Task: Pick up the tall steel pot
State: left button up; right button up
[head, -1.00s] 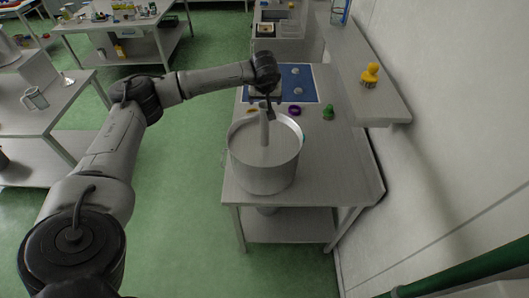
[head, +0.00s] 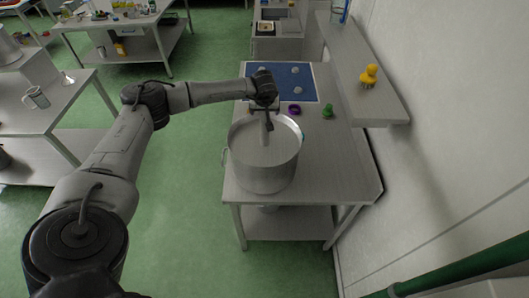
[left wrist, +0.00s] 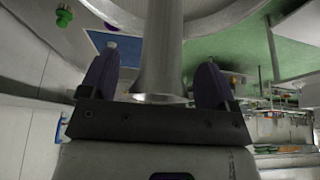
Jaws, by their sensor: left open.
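The tall steel pot (head: 262,172) stands upright near the front left of the steel table. A pale upright post (head: 264,136) rises inside it. My left gripper (head: 267,124) is over the far part of the pot's mouth, at the top of this post. In the left wrist view, the open fingers of my left gripper (left wrist: 158,66) are on either side of the steel post (left wrist: 160,45), with gaps showing. The curved pot rim (left wrist: 222,18) crosses the top of that view. My right gripper is not in view.
A purple ring (head: 294,109) and a green object (head: 328,112) lie behind the pot. A blue mat (head: 285,85) with small pale items covers the table's far end. A wall shelf (head: 352,88) with a yellow object (head: 369,74) runs along the right. The table's right front is clear.

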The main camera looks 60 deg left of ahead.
pick_arm(q)
grip_shut()
dwell(0.6)
jog(key=shift+r, duration=0.15)
